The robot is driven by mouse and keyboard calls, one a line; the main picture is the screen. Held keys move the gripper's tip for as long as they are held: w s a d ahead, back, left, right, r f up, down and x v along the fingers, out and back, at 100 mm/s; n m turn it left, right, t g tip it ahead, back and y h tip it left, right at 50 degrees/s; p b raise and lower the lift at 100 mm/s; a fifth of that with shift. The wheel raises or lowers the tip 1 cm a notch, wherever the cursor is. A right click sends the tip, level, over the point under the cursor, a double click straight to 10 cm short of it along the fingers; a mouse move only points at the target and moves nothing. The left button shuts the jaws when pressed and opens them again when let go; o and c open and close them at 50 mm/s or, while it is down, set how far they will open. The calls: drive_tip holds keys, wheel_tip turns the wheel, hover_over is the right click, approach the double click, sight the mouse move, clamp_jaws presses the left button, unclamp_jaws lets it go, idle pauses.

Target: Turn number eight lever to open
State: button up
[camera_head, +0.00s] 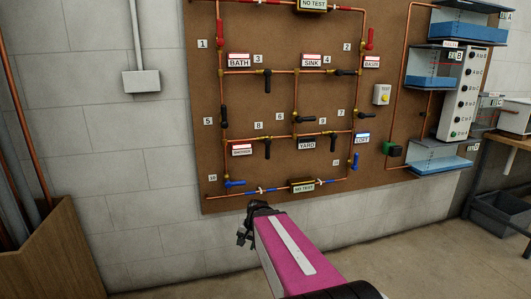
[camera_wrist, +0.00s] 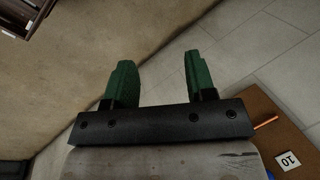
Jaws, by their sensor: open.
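The number eight lever (camera_head: 267,147) is a small black handle on the brown pipe board. In the head view it hangs downward from a copper pipe, below and right of the small tile marked 8 (camera_head: 258,125). My gripper (camera_head: 243,237) is at the end of my pink arm, low in front of the board's bottom edge. It is below the lever and apart from it. The wrist view shows its two green fingers (camera_wrist: 161,75) spread apart with nothing between them. The lever is not visible in the wrist view.
The pipe board (camera_head: 390,25) carries several other levers, including a black one marked 9 (camera_head: 333,146) and a blue one marked 10 (camera_head: 235,183). Blue trays (camera_head: 432,83) are at the right. A wooden bin (camera_head: 50,260) stands at the left. Floor before the board is clear.

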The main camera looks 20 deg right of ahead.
drive_tip(key=w+d+r+m+t+y, duration=0.4)
drive_tip(key=w+r+m, duration=0.35)
drive_tip(key=w, duration=0.25)
drive_tip(key=m+t+y, duration=0.3)
drive_tip(key=m+t, duration=0.7)
drive_tip(key=m, duration=0.7)
approach(268, 149)
drive_tip(key=w+f, duration=0.1)
drive_tip(key=w, duration=0.1)
drive_tip(key=x, duration=1.1)
drive_tip(key=shift+f, duration=0.45)
drive_tip(key=shift+a, duration=0.15)
clamp_jaws()
